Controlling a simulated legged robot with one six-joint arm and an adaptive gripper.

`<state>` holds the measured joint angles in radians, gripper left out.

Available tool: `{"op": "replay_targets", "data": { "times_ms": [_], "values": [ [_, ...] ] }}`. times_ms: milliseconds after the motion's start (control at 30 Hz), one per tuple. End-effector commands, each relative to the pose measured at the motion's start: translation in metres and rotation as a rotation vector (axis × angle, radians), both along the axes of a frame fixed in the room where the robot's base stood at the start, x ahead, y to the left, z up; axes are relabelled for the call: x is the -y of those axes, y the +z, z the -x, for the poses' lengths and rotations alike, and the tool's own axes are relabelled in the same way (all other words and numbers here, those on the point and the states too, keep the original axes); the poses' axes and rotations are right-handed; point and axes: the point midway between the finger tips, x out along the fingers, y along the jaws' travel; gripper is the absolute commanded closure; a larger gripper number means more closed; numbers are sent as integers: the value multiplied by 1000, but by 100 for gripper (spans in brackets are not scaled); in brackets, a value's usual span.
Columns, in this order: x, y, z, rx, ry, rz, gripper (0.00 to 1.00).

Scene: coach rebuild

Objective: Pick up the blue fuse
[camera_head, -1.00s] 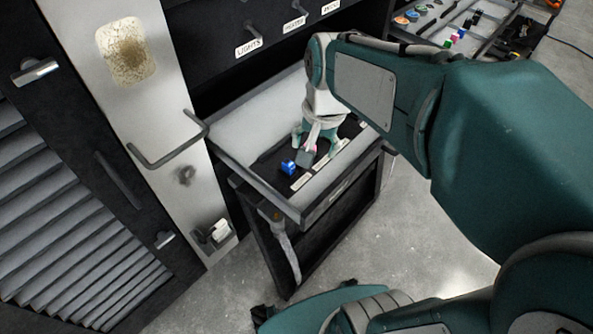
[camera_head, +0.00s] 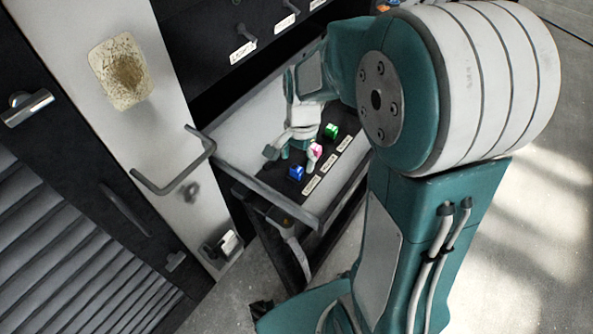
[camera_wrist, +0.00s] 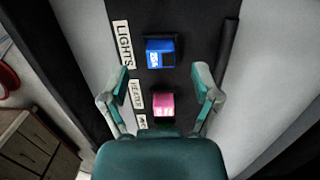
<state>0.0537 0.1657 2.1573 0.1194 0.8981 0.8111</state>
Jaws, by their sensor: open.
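The blue fuse (camera_head: 296,172) is a small blue block on the black strip in the open drawer, nearest the drawer's front corner. It also shows in the wrist view (camera_wrist: 160,53), beside the LIGHTS label and ahead of my fingertips. My gripper (camera_head: 283,153) is open and empty, above the drawer and just behind the blue fuse. In the wrist view its fingers (camera_wrist: 160,88) stand apart, with the pink fuse (camera_wrist: 163,105) showing between them. The pink fuse (camera_head: 315,151) and the green fuse (camera_head: 331,131) stand in line beyond the blue one.
The drawer (camera_head: 262,193) has raised dark edges around the strip. A bent metal handle (camera_head: 172,178) sticks out from the pale panel at left. A dark panel with labelled levers (camera_head: 244,52) rises behind the drawer. Grey floor is open at lower right.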

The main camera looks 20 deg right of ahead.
Motion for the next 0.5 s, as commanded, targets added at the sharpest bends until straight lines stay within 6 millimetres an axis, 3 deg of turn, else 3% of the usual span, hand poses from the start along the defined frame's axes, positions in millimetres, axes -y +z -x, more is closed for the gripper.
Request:
{"op": "replay_targets", "data": {
  "times_ms": [200, 500],
  "values": [
    [-3, -32, 0, -2, 1, -1, 20],
    [-3, -37, 0, 2, 1, -1, 20]
  ]
}}
